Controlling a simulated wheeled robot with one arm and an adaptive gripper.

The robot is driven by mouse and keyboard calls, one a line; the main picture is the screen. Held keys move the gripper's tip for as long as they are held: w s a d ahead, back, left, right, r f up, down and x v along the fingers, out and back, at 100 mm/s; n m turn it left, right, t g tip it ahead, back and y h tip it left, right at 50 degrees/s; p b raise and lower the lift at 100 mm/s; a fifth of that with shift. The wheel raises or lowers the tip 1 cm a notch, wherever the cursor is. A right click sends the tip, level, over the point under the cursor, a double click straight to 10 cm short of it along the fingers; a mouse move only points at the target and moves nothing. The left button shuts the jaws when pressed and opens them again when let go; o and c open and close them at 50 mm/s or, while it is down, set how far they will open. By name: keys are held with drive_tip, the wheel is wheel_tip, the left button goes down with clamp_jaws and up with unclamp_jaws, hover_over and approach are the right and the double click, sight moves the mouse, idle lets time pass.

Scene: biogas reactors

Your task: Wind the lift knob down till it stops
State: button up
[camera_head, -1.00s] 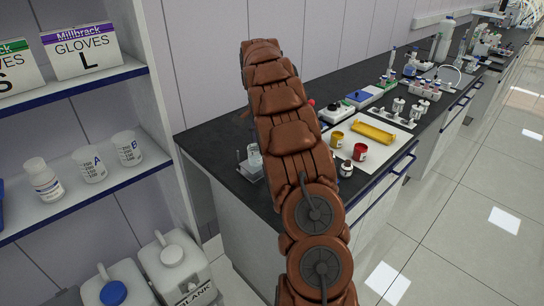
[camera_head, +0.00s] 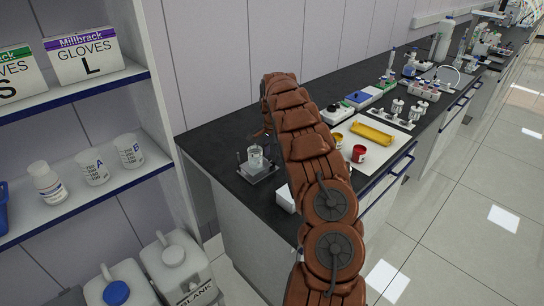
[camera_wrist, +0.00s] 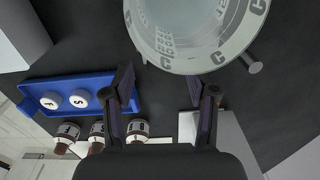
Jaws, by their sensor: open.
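In the head view a glass beaker (camera_head: 256,157) stands on a small dark stand (camera_head: 262,175) with thin posts, near the bench's front left corner. In the wrist view the beaker (camera_wrist: 200,25), marked with C letters, fills the top. A short grey rod with a round end (camera_wrist: 254,65), which looks like the lift knob, sticks out beside its rim. My gripper (camera_wrist: 161,82) is open and empty, below the beaker's rim in the picture and left of the rod.
A blue tray (camera_wrist: 40,88) holds white-capped bottles, with several more bottles (camera_wrist: 97,131) beside it. A white box (camera_head: 285,199) sits at the bench's front edge. A mat with red (camera_head: 359,153) and yellow items lies to the right. A shelf (camera_head: 85,190) stands left.

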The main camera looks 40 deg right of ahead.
drive_tip(key=shift+f, duration=0.95)
drive_tip(key=shift+w, duration=0.1)
clamp_jaws()
